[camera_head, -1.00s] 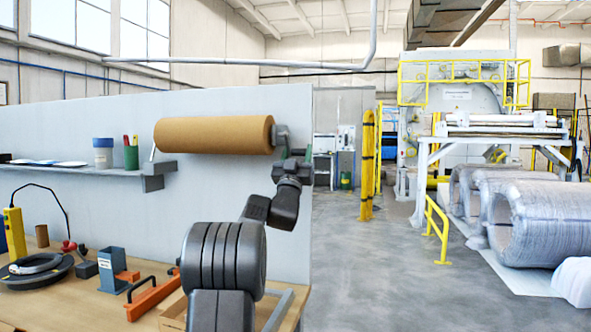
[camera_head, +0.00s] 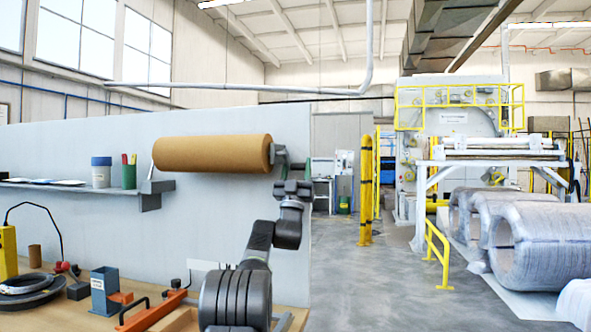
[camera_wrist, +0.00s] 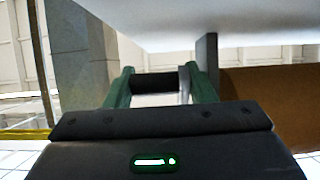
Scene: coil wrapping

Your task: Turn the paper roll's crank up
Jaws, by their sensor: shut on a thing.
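The brown paper roll (camera_head: 212,154) lies level in front of the grey wall panel, held at its two ends. Its crank (camera_head: 280,155) is at the right end in the head view. My gripper (camera_head: 294,170) is up at the crank, just right of the roll and a little below its middle. In the wrist view my gripper (camera_wrist: 160,84) has its two green fingers shut on the dark crank handle (camera_wrist: 155,82), which spans the gap between them. The roll (camera_wrist: 275,95) shows to the right there. The crank's exact angle is hard to make out in the head view.
A workbench below the panel holds a blue-grey stand (camera_head: 104,291), an orange tool (camera_head: 152,309) and a black ring (camera_head: 25,287). A shelf (camera_head: 150,194) with cups is left of the roll. Open floor (camera_head: 350,270) and wire coils (camera_head: 535,245) are at the right.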

